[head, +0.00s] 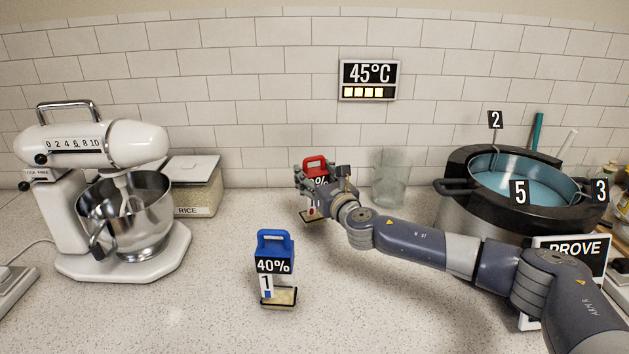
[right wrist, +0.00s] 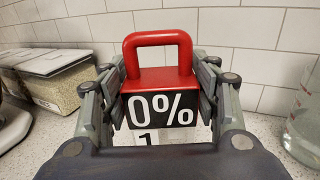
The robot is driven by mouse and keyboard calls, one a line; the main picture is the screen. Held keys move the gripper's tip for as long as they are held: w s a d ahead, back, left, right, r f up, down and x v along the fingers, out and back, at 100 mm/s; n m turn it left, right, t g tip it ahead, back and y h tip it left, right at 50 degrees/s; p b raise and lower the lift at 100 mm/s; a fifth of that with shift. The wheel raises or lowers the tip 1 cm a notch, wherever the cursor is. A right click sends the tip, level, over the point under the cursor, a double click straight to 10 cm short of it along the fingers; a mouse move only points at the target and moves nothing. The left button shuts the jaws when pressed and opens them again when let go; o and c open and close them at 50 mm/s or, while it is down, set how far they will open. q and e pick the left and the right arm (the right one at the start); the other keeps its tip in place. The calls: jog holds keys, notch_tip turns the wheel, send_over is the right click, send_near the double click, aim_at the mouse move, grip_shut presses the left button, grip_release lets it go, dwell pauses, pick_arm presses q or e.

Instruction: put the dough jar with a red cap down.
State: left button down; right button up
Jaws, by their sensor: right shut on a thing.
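The dough jar with a red cap (head: 315,164) is at the back middle of the counter, labelled 0%. My right gripper (head: 318,184) is around its upper part and shut on it. In the right wrist view the red cap (right wrist: 158,77) and its loop handle stand upright between both fingers. The jar's lower body is mostly hidden by my gripper. Its base looks on or just above the counter; I cannot tell which. My left gripper is not in view.
A blue-capped jar (head: 275,268) marked 40% stands nearer the front. An empty-looking glass (head: 390,180) stands right of the held jar. A rice box (head: 194,190) and a mixer (head: 110,185) are left. A large pot (head: 500,205) is right. Counter between is clear.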

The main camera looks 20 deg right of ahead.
jog(key=shift+w+f, duration=0.1)
jog(key=shift+f, duration=0.7)
jog(key=shift+f, duration=0.15)
jog(key=o, duration=1.6)
jog(key=s, duration=0.4)
jog(key=s+d, duration=0.1)
jog(key=s, duration=0.3)
jog(key=s+b, duration=0.1)
jog(key=s, duration=0.3)
jog(key=shift+d, duration=0.15)
